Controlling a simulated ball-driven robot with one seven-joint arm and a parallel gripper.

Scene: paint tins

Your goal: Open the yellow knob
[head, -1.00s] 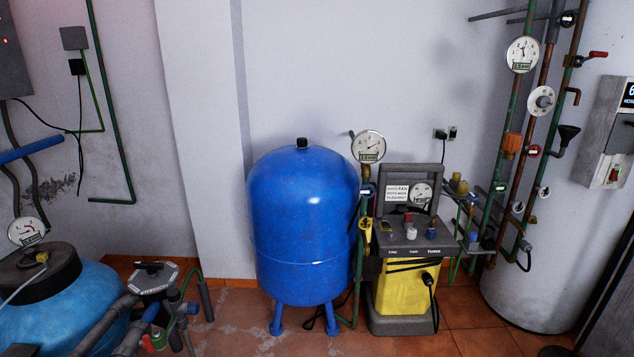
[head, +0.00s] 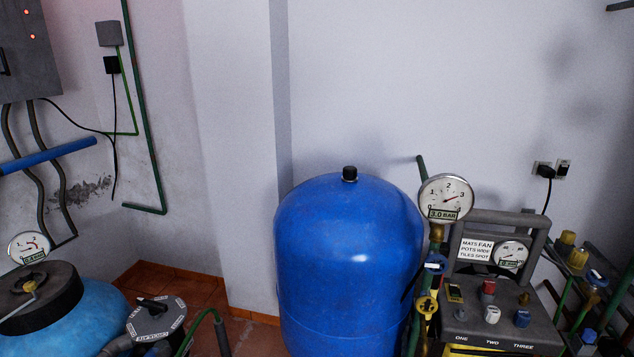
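Other yellowish knobs (head: 567,238) show on pipes at the right. A small yellow part (head: 455,293) is on the grey control box (head: 480,328). I cannot tell which one the task means, or whether the valve knob is open or closed. My gripper is not in view.
The control box has red, white and blue knobs over labels ONE, TWO, THREE, a sign (head: 476,250) and a small gauge (head: 511,254). A light blue tank (head: 85,325) and a grey round-topped unit (head: 156,320) stand at lower left. Some floor (head: 245,330) is bare between.

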